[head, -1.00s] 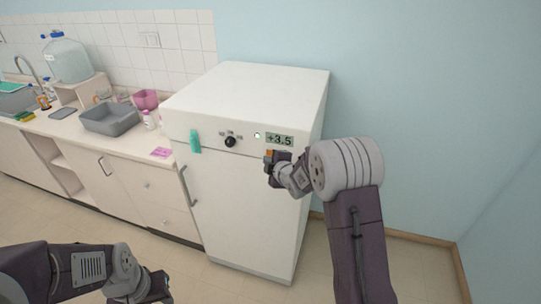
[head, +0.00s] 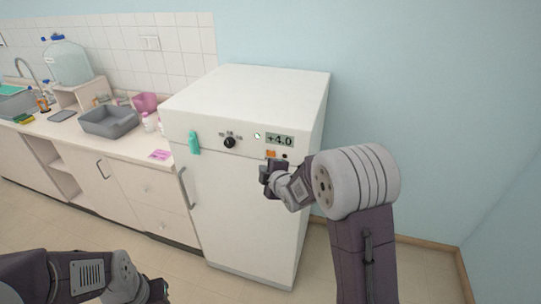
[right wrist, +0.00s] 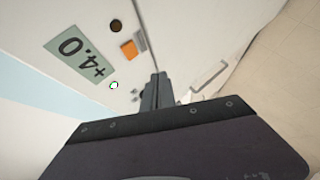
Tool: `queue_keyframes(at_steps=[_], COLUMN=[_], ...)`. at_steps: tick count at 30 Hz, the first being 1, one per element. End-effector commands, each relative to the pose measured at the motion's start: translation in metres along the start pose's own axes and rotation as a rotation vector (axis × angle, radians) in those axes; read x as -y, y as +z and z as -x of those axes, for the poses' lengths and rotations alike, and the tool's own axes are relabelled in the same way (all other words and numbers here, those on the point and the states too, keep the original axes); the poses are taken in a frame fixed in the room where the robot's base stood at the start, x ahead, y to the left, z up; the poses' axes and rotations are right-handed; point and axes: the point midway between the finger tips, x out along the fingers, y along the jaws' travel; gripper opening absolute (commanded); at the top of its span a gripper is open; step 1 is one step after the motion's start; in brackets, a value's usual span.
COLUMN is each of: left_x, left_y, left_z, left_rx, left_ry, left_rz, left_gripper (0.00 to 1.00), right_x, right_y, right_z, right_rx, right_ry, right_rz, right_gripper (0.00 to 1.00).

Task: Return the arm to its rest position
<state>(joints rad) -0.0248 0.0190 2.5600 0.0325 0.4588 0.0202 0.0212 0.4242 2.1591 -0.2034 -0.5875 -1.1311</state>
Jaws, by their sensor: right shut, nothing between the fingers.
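My right gripper (head: 268,176) is shut and empty in front of the white fridge (head: 240,200), just below its control panel. In the right wrist view its closed fingers (right wrist: 157,92) point at the panel. The display (head: 280,140) reads +4.0, and it also shows in the right wrist view (right wrist: 78,60). An orange button (head: 271,154) and a dark round button (head: 285,156) sit under the display. A black knob (head: 230,142) is to the left. My left arm is at the lower left; its gripper (head: 158,292) is cut off by the picture's bottom edge.
A counter (head: 90,140) with a grey tub (head: 109,120), a pink container (head: 145,102) and a water jug (head: 67,62) stands left of the fridge. A teal item (head: 194,142) is on the fridge front. The wall (head: 430,120) on the right is bare, with clear floor below.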

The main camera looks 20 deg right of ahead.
Motion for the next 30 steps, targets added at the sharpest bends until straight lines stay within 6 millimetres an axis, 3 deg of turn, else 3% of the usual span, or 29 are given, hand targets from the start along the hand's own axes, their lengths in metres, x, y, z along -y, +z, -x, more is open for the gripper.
queue_keyframes(at_steps=[4, 6, 7, 15, 18, 22, 30], left_x=[0.000, 0.000, 0.000, 0.000, 0.000, 0.000, 0.000], left_y=[0.000, 0.000, 0.000, 0.000, 0.000, 0.000, 0.000], left_z=[0.000, 0.000, 0.000, 0.000, 0.000, 0.000, 0.000], left_rx=[0.000, 0.000, 0.000, 0.000, 0.000, 0.000, 0.000], left_ry=[0.000, 0.000, 0.000, 0.000, 0.000, 0.000, 0.000], left_rz=[0.000, 0.000, 0.000, 0.000, 0.000, 0.000, 0.000], left_gripper=[0.38, 0.38, 0.38, 0.38, 0.38, 0.38, 0.38], right_x=[-0.012, -0.029, -0.025, 0.151, 0.194, 0.215, 0.215], right_y=[-0.007, -0.018, -0.018, 0.036, 0.044, 0.046, 0.046], right_z=[0.004, 0.024, 0.037, 0.164, 0.205, 0.232, 0.233], right_rx=[-0.012, -0.026, -0.010, 0.517, 0.741, 0.923, 0.944], right_ry=[0.024, 0.058, 0.034, -0.492, -0.588, -0.614, -0.599], right_rz=[0.005, 0.007, -0.016, -0.829, -1.046, -1.212, -1.249], right_gripper=[0.00, 0.00, 0.00, 0.00, 0.00, 0.00, 0.00])
